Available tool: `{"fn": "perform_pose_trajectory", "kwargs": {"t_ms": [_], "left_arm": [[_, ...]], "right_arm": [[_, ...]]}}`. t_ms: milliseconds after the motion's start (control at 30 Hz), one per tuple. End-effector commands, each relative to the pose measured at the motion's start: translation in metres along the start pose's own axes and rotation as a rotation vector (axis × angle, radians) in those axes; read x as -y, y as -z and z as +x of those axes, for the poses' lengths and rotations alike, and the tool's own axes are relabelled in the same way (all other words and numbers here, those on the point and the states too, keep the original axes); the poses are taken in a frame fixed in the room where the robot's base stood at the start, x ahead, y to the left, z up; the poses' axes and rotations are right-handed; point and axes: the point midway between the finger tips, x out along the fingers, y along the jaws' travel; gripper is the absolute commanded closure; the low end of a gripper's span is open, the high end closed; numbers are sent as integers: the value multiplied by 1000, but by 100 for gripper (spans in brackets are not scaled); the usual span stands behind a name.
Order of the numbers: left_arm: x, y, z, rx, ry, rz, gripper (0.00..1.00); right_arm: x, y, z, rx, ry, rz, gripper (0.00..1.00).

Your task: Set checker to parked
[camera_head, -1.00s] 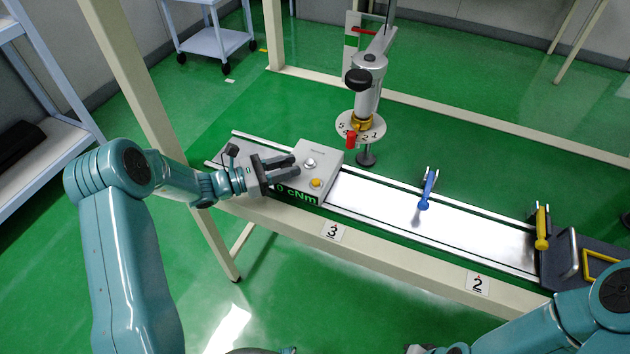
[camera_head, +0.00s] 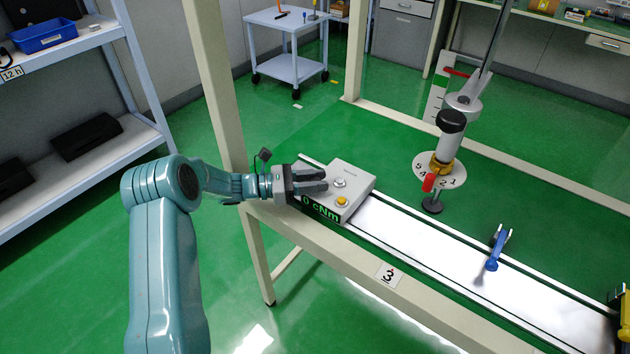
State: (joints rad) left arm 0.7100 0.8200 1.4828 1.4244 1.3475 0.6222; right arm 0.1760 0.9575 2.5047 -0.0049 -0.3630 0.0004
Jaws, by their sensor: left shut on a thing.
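The checker (camera_head: 354,177) is a light grey box on the bench rail, with a round silver button, a yellow button (camera_head: 342,201) and a front display (camera_head: 320,208) reading "0 cNm" in green. My left gripper (camera_head: 326,181) reaches in from the left, over the checker's left part. Its dark fingers are shut on a part of the checker; the fingers hide just what lies between them. My right gripper is not in view.
A column tool with a numbered disc (camera_head: 452,172) and red handle stands behind the rail. A blue lever (camera_head: 494,251) stands on the rail (camera_head: 420,250) to the right. A bench post (camera_head: 217,90) rises behind my left arm. A shelf (camera_head: 75,170) stands at left.

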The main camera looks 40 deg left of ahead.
Motion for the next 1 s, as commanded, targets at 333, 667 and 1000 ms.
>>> {"fn": "perform_pose_trajectory", "kwargs": {"t_ms": [333,667,1000], "left_arm": [[-1,-4,1,7,-2,6,48],[-3,-2,-44,4,-7,5,48],[-1,-3,-131,6,-6,9,48]], "right_arm": [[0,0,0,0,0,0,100],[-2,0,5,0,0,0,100],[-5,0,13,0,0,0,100]]}}
